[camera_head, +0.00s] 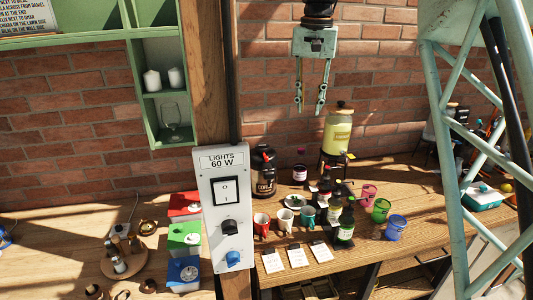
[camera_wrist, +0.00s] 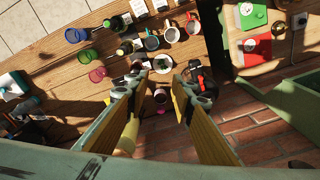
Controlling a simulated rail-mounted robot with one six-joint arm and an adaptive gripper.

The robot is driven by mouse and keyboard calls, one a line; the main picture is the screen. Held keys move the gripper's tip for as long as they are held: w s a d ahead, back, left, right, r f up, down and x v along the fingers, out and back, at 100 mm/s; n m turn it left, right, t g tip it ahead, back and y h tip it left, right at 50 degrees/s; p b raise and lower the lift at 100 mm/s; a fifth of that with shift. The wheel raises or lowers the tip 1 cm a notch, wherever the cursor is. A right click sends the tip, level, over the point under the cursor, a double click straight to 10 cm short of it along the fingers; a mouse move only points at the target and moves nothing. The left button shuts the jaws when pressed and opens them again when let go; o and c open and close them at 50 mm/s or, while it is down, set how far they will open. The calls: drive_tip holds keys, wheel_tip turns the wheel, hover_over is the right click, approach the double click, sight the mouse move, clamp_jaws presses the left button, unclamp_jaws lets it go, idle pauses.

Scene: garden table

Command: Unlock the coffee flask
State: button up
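The coffee flask (camera_head: 264,173) is black with a pale label and something red near its top. It stands at the back of the wooden table, just right of the wooden post. My gripper (camera_head: 309,106) hangs above the table against the brick wall, up and to the right of the flask. Its two fingers are apart, with nothing between them. In the wrist view the flask (camera_wrist: 208,83) shows beside the right finger, which partly hides it. The state of its lock is too small to tell.
A yellow drink dispenser (camera_head: 337,132) stands right of the flask. A dark jar (camera_head: 300,173), mugs, bottles and coloured glasses (camera_head: 396,227) crowd the table in front. The switch panel (camera_head: 224,207) and post (camera_head: 212,80) stand left. A green metal frame (camera_head: 450,130) rises at right.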

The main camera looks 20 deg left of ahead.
drive_tip(key=p, duration=0.3)
hover_over(267, 157)
wheel_tip(267, 157, down, 10)
drive_tip(key=shift+a+f+g, duration=0.2)
drive_tip(key=shift+f+g, duration=0.2)
drive_tip(key=shift+f, duration=0.05)
drive_tip(key=shift+f, duration=0.2)
drive_tip(key=shift+d+f, duration=0.1)
drive_tip(key=shift+f, duration=6.65)
clamp_jaws()
